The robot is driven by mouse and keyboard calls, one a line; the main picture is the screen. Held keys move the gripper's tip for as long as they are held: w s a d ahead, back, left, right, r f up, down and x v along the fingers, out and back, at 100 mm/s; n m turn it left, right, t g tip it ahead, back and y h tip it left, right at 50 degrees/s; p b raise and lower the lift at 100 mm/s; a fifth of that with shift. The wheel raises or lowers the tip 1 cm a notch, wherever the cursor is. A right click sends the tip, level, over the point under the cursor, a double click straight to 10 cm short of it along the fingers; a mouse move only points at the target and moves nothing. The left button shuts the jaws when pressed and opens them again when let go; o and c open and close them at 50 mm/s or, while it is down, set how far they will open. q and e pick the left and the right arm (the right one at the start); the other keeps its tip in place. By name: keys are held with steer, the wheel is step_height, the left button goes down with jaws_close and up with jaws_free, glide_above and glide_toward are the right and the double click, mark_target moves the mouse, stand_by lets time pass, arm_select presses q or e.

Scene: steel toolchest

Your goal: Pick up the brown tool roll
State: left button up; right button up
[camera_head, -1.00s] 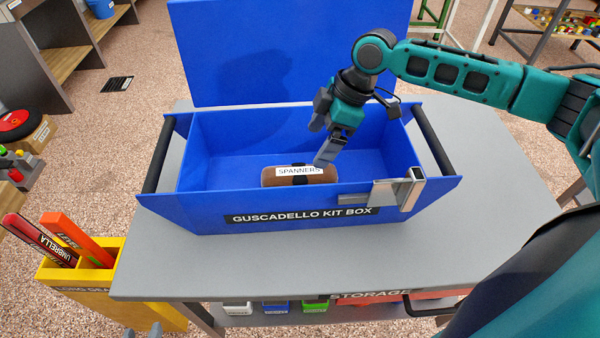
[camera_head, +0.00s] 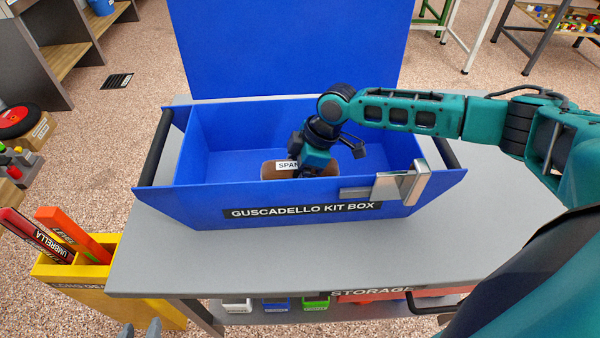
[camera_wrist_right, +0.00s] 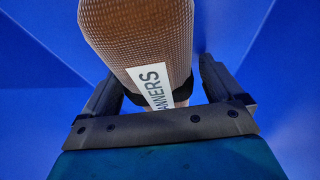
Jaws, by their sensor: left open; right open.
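The brown tool roll (camera_head: 275,172), with a white SPANNERS label and a dark strap, lies inside the blue kit box (camera_head: 205,205) near its front wall. My right gripper (camera_wrist_right: 160,75) is open, with one finger on each side of the roll in the right wrist view. The roll (camera_wrist_right: 135,30) fills the space between the fingers there; I cannot tell whether they touch it. In the head view my right wrist hides part of the roll and its label, and the fingertips are hidden. My left gripper (camera_head: 141,329) is open and empty at the bottom edge, away from the box.
The box stands on a grey table (camera_head: 160,265), with its blue lid (camera_head: 290,50) upright behind. A metal latch (camera_head: 388,187) sits on the front wall, and dark handles (camera_head: 158,150) are at both ends.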

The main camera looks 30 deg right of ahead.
steer(key=c, duration=1.3)
